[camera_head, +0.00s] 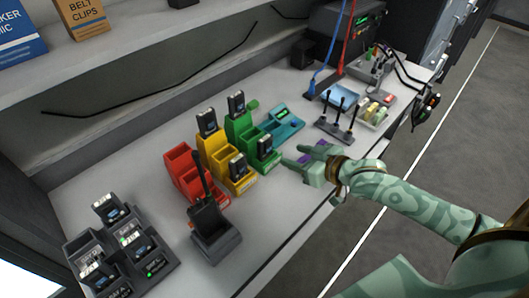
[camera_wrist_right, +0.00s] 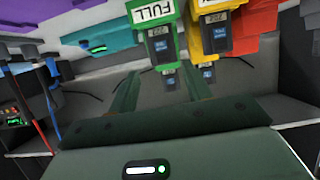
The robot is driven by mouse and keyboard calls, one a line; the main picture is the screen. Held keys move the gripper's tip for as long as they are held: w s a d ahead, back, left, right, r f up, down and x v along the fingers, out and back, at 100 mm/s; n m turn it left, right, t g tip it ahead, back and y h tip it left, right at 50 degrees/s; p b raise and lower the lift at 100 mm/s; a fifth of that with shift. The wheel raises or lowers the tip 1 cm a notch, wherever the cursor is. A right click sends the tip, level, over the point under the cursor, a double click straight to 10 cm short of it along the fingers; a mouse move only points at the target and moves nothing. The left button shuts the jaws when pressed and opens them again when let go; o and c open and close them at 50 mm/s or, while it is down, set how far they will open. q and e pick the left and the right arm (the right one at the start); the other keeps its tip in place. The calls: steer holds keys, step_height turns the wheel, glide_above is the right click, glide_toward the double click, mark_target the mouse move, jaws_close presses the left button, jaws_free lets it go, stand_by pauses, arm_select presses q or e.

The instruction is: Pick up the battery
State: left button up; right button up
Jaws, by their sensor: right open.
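Several dark batteries stand upright in coloured holders in the head view. The green holder (camera_head: 249,131) has a front battery (camera_head: 265,147) and a back battery (camera_head: 236,103). The yellow holder (camera_head: 215,153) has a front battery (camera_head: 237,167) and a back battery (camera_head: 207,121). My right gripper (camera_head: 299,158) is open and empty, just right of the green holder and apart from it. In the right wrist view, the green holder's label reads FULL (camera_wrist_right: 152,11) and its front battery (camera_wrist_right: 159,45) shows beyond the fingers. My left gripper is out of view.
A red holder (camera_head: 181,172) shows no batteries. A radio (camera_head: 207,213) stands in a dark cradle in front. A black charger (camera_head: 160,265) with several batteries is at the left. A teal device (camera_head: 283,123) and an antenna stand (camera_head: 334,128) lie behind my gripper. Bare bench shows before the holders.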

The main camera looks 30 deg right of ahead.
mark_target(269, 149)
steer(key=b+x, duration=0.1)
steer(key=x, duration=0.1)
steer(key=b+x, duration=0.1)
steer(key=x, duration=0.2)
steer(key=b+x, duration=0.1)
steer(key=x, duration=0.2)
steer(key=shift+s+a+f, duration=0.1)
steer(key=shift+f, duration=0.25)
steer(key=shift+a, duration=0.1)
steer(key=shift+r, duration=0.1)
jaws_close()
